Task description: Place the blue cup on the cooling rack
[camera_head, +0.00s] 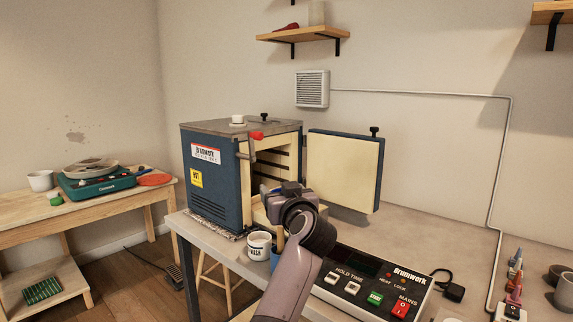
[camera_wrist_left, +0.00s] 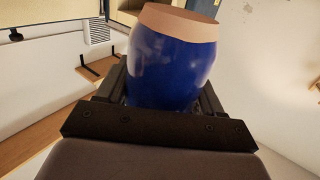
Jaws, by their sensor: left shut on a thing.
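My left gripper (camera_head: 278,193) is shut on the blue cup (camera_wrist_left: 168,65), which sits between its fingers in the left wrist view. The cup is glossy blue with a bare tan end pointing away from the gripper. In the head view the gripper is in front of the open kiln (camera_head: 215,165) and hides most of what it holds. I cannot clearly pick out a cooling rack; a thin patterned strip (camera_head: 212,225) lies along the kiln's base, and I cannot tell what it is. My right gripper is not in view.
The kiln door (camera_head: 343,170) stands open to the right. A white cup (camera_head: 259,244) stands at the table's front edge, close to my arm. A control box (camera_head: 370,283) sits to the right. A wooden bench (camera_head: 100,200) holds a pottery wheel (camera_head: 95,178) at left.

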